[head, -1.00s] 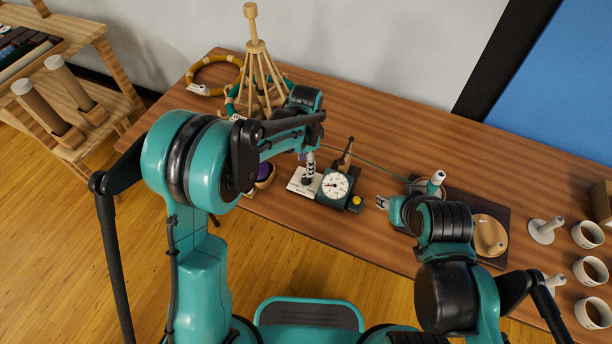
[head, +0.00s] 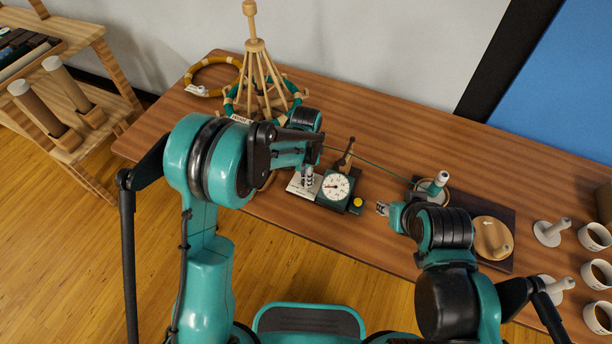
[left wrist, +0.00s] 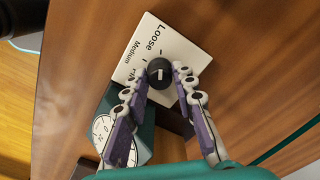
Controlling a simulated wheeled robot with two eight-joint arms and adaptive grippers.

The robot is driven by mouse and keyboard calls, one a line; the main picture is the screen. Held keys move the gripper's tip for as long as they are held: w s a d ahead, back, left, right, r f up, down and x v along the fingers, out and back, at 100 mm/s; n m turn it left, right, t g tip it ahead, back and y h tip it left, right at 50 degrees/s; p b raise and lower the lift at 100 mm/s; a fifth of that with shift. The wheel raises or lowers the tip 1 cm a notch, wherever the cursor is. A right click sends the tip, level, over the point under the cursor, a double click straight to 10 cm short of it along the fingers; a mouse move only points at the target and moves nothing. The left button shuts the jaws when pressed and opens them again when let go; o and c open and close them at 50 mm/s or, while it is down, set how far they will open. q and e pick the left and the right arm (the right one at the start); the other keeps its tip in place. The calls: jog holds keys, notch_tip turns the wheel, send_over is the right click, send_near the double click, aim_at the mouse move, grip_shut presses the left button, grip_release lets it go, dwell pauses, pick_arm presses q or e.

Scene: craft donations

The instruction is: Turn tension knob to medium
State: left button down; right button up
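The tension knob (left wrist: 158,72) is a round black knob with a white mark, on a white card (left wrist: 150,35) lettered "Loose" and "Medium"; further lettering is partly hidden. In the left wrist view my left gripper (left wrist: 160,72) has its two purple fingers on either side of the knob, very close to it; I cannot tell whether they touch it. In the head view the left gripper (head: 307,178) is over the card (head: 297,187), beside the green gauge box with its white dial (head: 335,186). My right gripper (head: 383,209) is right of the box, apart from it.
A yellow button (head: 358,202) is on the box. A green cord (head: 375,163) runs right to a winder with a white-topped handle (head: 440,179). A wooden rack (head: 258,70) stands behind the left arm. White cups (head: 594,236) are at the right edge.

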pick_arm(q)
jog(key=shift+n, duration=0.3)
jog(key=n, duration=0.5)
jog(key=shift+n, duration=0.3)
jog(key=n, duration=0.5)
jog(key=shift+n, duration=0.3)
dwell(0.4)
jog(key=c, duration=1.2)
grip_release()
jog(key=shift+r, duration=0.1)
notch_tip(320, 180, up, 12)
